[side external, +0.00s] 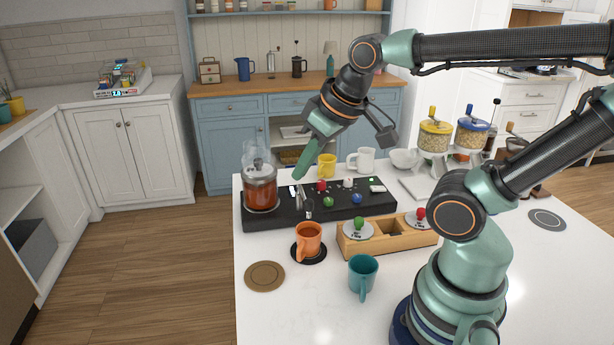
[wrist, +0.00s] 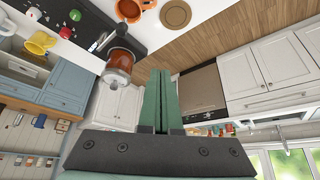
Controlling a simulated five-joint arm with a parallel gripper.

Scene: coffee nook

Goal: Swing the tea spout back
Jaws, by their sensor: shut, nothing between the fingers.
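The tea urn is a glass jar of amber tea (side external: 260,192) at the left end of a black console (side external: 340,205); it also shows in the wrist view (wrist: 122,62). A small metallic spout (side external: 299,201) stands just right of the jar; in the wrist view a thin silver and black part (wrist: 101,42) beside the jar looks like it. Its exact direction is hard to tell. My gripper (side external: 298,174) is shut and empty, its green fingers pointing down above the console, just above the spout. In the wrist view the fingers (wrist: 161,76) are together, touching nothing visible.
An orange mug (side external: 309,237) sits on a black coaster in front of the console. A teal mug (side external: 362,272) and a wooden tray (side external: 378,246) stand nearer. Yellow (side external: 326,164) and white (side external: 364,158) mugs stand behind. The counter's front left is clear around a cork coaster (side external: 265,276).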

